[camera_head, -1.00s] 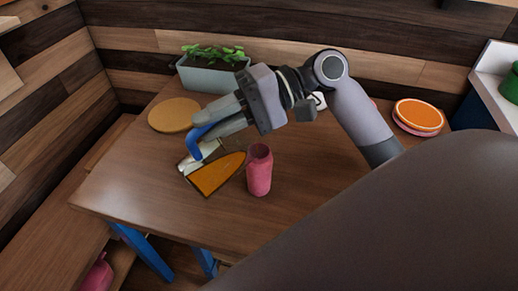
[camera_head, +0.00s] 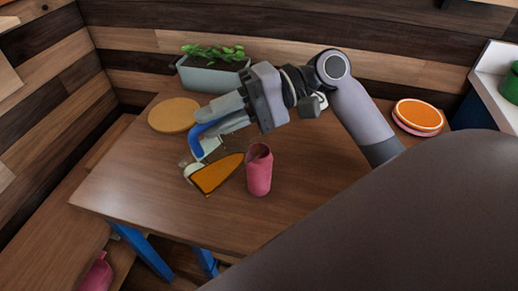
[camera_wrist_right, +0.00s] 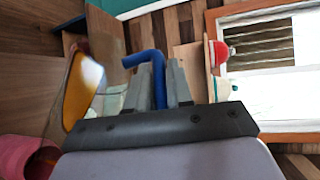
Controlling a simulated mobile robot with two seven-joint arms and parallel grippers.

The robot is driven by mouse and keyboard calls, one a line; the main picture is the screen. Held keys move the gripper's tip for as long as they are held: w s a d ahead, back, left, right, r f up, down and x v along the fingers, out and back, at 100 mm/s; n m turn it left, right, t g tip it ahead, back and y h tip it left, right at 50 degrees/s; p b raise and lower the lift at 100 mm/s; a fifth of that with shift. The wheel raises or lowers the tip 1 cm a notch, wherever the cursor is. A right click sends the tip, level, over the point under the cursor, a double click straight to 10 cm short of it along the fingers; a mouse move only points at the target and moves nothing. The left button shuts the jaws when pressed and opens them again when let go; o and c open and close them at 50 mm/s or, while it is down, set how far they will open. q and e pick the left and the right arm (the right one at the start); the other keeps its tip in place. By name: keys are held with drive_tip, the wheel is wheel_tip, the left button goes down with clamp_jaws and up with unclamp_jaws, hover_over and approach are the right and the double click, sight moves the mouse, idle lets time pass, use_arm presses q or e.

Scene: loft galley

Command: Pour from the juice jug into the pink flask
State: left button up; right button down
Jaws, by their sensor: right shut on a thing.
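The juice jug (camera_head: 217,174) is clear with orange juice inside and a blue handle (camera_head: 196,140). My right gripper (camera_head: 203,120) is shut on that handle and holds the jug, which looks tilted, with the juice reaching toward the flask side. The pink flask (camera_head: 258,172) stands upright and open on the table, just right of the jug. No stream of juice shows between them. In the right wrist view the fingers (camera_wrist_right: 159,80) grip the blue handle, the juice (camera_wrist_right: 80,92) shows at left, and part of the flask (camera_wrist_right: 24,156) shows at lower left. My left gripper is not in view.
A round tan board (camera_head: 173,115) and a grey planter (camera_head: 213,77) stand at the back of the wooden table (camera_head: 150,190). Orange-topped plates (camera_head: 418,115) lie at the right. The table's front left is clear. A pink object (camera_head: 98,273) shows low at left.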

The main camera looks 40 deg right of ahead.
drive_tip(key=shift+w+d+r+y, duration=0.1)
drive_tip(key=shift+d+r+y, duration=0.3)
drive_tip(key=shift+d+y, duration=0.15)
idle(1.8)
